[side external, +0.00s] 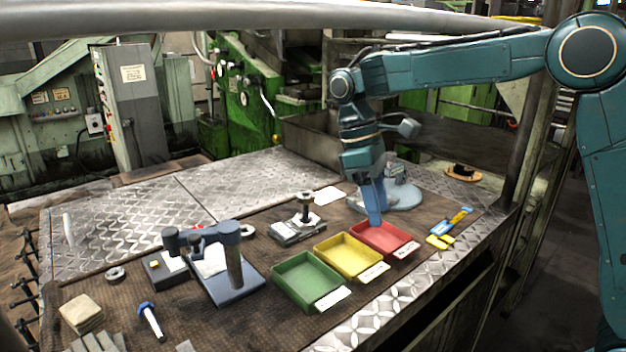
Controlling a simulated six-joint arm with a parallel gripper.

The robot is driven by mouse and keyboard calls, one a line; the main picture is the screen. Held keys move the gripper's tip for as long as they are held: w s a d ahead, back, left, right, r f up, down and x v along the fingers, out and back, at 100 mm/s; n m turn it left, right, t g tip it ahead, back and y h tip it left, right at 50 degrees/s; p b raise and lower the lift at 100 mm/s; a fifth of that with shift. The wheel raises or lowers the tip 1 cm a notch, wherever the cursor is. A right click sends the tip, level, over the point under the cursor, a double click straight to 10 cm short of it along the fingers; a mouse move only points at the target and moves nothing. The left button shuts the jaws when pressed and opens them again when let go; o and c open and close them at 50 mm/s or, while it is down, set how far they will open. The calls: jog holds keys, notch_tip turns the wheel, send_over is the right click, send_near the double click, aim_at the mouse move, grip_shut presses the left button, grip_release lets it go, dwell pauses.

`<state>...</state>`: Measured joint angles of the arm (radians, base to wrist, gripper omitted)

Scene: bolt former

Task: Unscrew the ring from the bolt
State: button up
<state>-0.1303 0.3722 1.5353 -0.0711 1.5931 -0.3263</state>
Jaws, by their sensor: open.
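A metal bolt (305,213) stands upright in a grey block-like fixture (297,232) near the middle of the bench. A ring (304,196) sits around the upper end of the bolt. My gripper (374,219) points down to the right of the bolt, at the back left edge of the red tray. It is open and I see nothing held in it. It is clearly apart from the ring and bolt. The fingers overlap in this view, so the gap between them is hidden.
Green (309,281), yellow (348,256) and red (386,240) trays line the front. A blue press-like device (232,278) stands left of the fixture. Loose rings (115,273), a blue-headed bolt (151,320) and blue-yellow tools (459,216) lie around. The metal plate behind is mostly clear.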

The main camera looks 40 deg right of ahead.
jog(key=w+m+t, duration=0.1)
jog(key=w, duration=0.6)
jog(key=w+d+f+m+t, duration=0.1)
jog(key=w+m, duration=0.1)
jog(key=w, duration=0.5)
jog(key=w+f+m+t, duration=0.1)
jog(key=w+m+t, duration=0.1)
jog(key=w, duration=0.6)
jog(key=shift+d+y, duration=0.3)
jog(key=shift+f, duration=0.15)
jog(key=shift+f, duration=2.1)
jog(key=shift+m, duration=0.3)
jog(key=m, duration=1)
jog(key=shift+m, duration=2.3)
